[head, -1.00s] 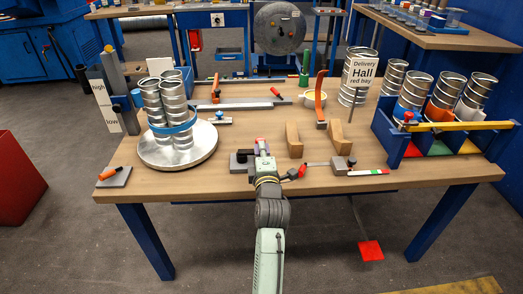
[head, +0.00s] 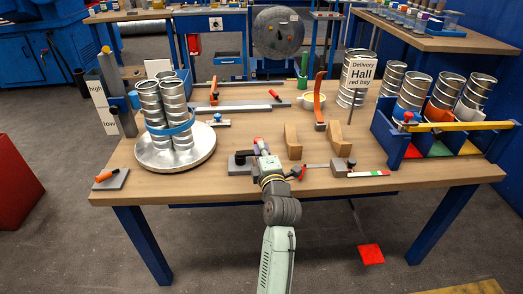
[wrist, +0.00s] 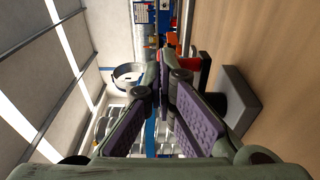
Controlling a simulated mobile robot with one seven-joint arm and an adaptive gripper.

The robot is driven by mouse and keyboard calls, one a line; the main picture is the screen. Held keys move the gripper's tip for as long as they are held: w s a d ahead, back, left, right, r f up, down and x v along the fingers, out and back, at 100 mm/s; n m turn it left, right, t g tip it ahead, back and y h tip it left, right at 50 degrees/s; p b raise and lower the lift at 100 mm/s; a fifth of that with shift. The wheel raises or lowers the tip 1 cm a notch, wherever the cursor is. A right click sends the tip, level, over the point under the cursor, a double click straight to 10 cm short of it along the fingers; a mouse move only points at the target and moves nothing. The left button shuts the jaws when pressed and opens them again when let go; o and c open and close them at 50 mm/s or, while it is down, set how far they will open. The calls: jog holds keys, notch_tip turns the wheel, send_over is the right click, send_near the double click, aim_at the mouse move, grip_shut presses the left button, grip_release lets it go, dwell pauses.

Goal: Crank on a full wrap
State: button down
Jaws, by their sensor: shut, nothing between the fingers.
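A round silver turntable (head: 200,153) stands at the left of the bench. Several shiny spiral duct pieces (head: 150,105) stand upright on it in a bundle, with a blue band (head: 172,128) around them. My gripper (head: 261,146) is at the bench's front middle, right of the turntable and apart from it. In the wrist view its purple-padded fingers (wrist: 163,82) meet at the tips with nothing between them. A dark block with a black knob (head: 240,160) lies just left of the gripper; a grey block (wrist: 238,98) shows beside the fingers in the wrist view.
Two wooden blocks (head: 293,141) and an orange curved upright (head: 319,100) stand right of my gripper. A blue rack (head: 390,143) with duct pieces is at the right. A high/low post (head: 118,97) stands behind the turntable's left.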

jog(key=shift+w+d+f+n+g+y+b, duration=0.2)
jog(key=shift+n+y+b, duration=0.35)
jog(key=shift+b, duration=0.4)
jog(key=shift+w+d+r+n+g+y+b, duration=0.15)
jog(key=shift+w+n+y+b, duration=0.2)
jog(key=shift+y+b, duration=0.55)
jog(key=shift+w+f+n+g+y+b, duration=0.1)
jog(key=shift+w+n+y+b, duration=0.3)
jog(key=shift+b, duration=0.65)
jog(key=shift+w+d+n+g+y+b, duration=0.1)
jog(key=shift+w+n+g+y+b, duration=0.2)
jog(key=shift+y+b, duration=0.45)
jog(key=shift+w+a+n+g+y+b, duration=0.15)
jog(key=shift+n+y+b, duration=0.25)
jog(key=shift+b, duration=0.75)
jog(key=shift+w+d+n+g+y+b, duration=0.15)
jog(key=shift+n+g+y+b, duration=0.25)
jog(key=shift+b, duration=0.55)
jog(key=shift+w+n+g+y+b, duration=0.6)
jog(key=shift+n+g+y+b, duration=0.45)
jog(key=shift+b, duration=0.75)
jog(key=shift+w+n+g+y+b, duration=0.7)
jog(key=shift+y+b, duration=0.55)
jog(key=shift+b, duration=0.5)
